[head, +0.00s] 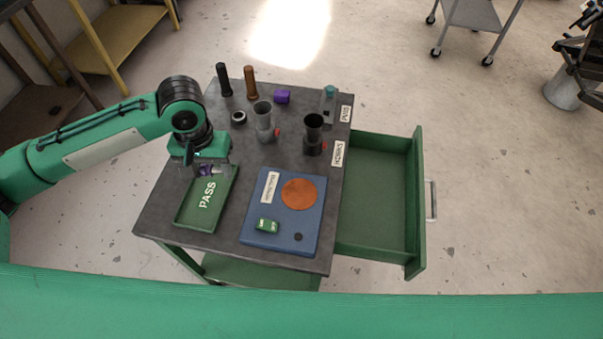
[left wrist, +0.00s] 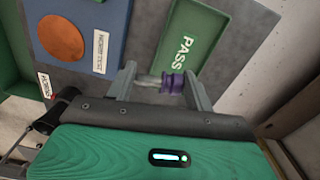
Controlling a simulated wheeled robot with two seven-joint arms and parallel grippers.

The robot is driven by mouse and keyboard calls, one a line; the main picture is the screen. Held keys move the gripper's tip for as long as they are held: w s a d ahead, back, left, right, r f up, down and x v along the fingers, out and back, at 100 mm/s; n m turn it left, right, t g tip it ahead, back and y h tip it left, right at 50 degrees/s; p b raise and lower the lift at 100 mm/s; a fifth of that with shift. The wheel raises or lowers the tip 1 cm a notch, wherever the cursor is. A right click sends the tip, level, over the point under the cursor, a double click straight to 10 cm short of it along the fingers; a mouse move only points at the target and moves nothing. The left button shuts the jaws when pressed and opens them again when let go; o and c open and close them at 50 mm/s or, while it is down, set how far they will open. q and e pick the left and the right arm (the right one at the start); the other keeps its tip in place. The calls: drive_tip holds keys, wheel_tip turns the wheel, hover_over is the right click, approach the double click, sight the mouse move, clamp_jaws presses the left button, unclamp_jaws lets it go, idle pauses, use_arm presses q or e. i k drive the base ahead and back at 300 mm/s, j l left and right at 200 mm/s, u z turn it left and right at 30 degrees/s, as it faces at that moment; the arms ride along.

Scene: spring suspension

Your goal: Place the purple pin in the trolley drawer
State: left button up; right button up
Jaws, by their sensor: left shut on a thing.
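The purple pin (head: 207,170) has a purple end and a pale grey shaft. My left gripper (head: 209,169) is shut on it, above the far end of the green PASS tray (head: 187,215). In the left wrist view the pin (left wrist: 173,84) lies crosswise between the two fingers of the gripper (left wrist: 162,86). The trolley drawer (head: 376,200) is green, pulled open on the right side of the trolley, and looks empty. My right gripper is not in view.
The trolley top (head: 165,222) holds a blue panel (head: 258,240) with an orange disc (head: 299,193), two cup-like holders (head: 263,122) (head: 313,134), a purple block (head: 282,97) and dark and brown upright pins (head: 223,80) (head: 251,83). The floor beyond the drawer is clear.

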sight(357, 212)
drive_tip(key=l+u, duration=0.3)
drive_tip(key=l, duration=1.1)
drive_tip(key=i+l+u, duration=0.1)
drive_tip(key=l, duration=0.2)
drive_tip(key=i+l, duration=0.15)
drive_tip(key=l, duration=0.15)
drive_tip(key=j+u, duration=0.05)
